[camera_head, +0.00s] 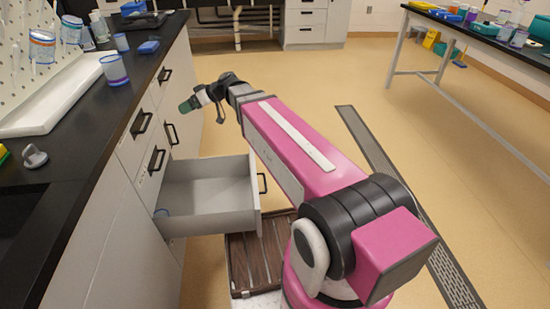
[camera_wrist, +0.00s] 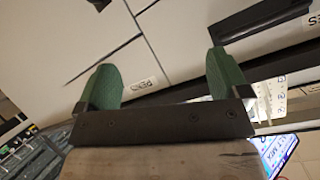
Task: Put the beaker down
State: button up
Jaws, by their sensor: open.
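A clear beaker (camera_head: 114,68) with a blue rim and a purple band stands upright on the black counter (camera_head: 150,50), beside the white tray and near the counter's front edge. My gripper (camera_head: 187,105) is in front of the cabinet fronts, right of the beaker and apart from it. In the wrist view my gripper (camera_wrist: 162,62) has its two green fingers wide apart with nothing between them. Behind them are pale cabinet fronts with labels. The beaker cannot be made out in the wrist view.
A white tray (camera_head: 55,98) lies on the counter below a pegboard holding similar beakers (camera_head: 42,45).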

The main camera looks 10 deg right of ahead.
jog(key=s+d+f+m+h, duration=0.4)
jog(key=d+f, duration=0.3)
jog(key=d, duration=0.3)
jog(key=s+d+f+m+g+h, duration=0.1)
jog(key=s+d+f+m+h, duration=0.3)
jog(key=d+f, duration=0.3)
jog(key=s+d+f+m+g+h, duration=0.1)
jog(key=s+d+f+m+h, duration=0.2)
jog(key=d+f, duration=0.4)
jog(key=s+d+h, duration=0.1)
jog(key=s+d, duration=0.1)
jog(key=d, duration=0.4)
jog(key=shift+f+m, duration=0.25)
jog(key=shift+m, duration=0.15)
jog(key=shift+s, duration=0.1)
